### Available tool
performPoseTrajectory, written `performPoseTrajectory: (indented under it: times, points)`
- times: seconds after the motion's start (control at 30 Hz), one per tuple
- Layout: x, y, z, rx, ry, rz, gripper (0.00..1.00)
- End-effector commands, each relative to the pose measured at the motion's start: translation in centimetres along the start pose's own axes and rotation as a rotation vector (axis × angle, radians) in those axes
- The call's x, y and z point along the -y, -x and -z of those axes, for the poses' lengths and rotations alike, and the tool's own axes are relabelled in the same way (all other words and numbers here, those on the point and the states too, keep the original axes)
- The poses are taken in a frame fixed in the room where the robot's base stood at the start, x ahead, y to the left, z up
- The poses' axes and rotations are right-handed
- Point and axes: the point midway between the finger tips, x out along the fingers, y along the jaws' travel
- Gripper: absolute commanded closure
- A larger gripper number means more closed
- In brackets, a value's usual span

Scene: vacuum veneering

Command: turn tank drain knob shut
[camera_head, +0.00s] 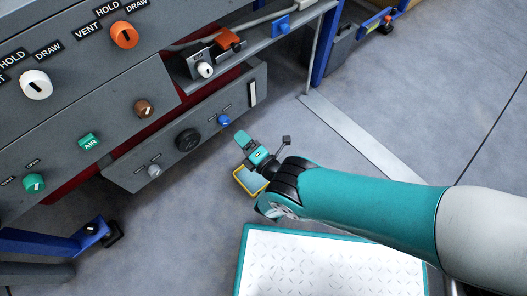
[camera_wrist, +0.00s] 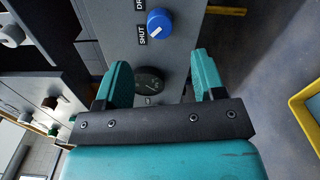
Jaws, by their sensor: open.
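The tank drain knob is blue. In the head view the blue knob (camera_head: 224,121) sits on the low grey panel's right part. In the wrist view the blue knob (camera_wrist: 159,23) shows large at the top, with a SHUT label (camera_wrist: 142,35) to its left and a partly cut-off label above that. Its white mark lies at its lower left, on the SHUT label's side. My gripper (camera_head: 263,143) is open and empty, right of and below the knob in the head view. In the wrist view the fingers of my gripper (camera_wrist: 162,70) stand apart, with the knob beyond and between them, untouched.
A black dial gauge (camera_head: 187,140) sits left of the knob, and a grey knob (camera_head: 154,171) is farther left. An orange handle (camera_head: 229,40) and a white knob (camera_head: 205,69) are above. A yellow-rimmed bin (camera_wrist: 293,104) is at the right.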

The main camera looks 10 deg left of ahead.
Motion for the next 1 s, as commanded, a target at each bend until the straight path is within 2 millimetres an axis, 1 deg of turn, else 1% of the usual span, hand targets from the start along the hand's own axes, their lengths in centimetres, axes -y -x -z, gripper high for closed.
performPoseTrajectory:
  times: [0.03,0.4,0.5,0.7,1.0]
  points:
    - [-0.8,0.8,-0.1,-0.001,0.001,0.002,0.37]
    - [-0.5,6.5,-0.1,-0.003,0.002,0.002,0.37]
    - [-0.4,7.5,0.1,-0.003,0.001,0.000,0.37]
    - [-0.1,8.5,0.0,0.000,0.001,0.000,0.37]
    - [0.0,8.5,0.1,-0.001,0.001,0.000,0.37]
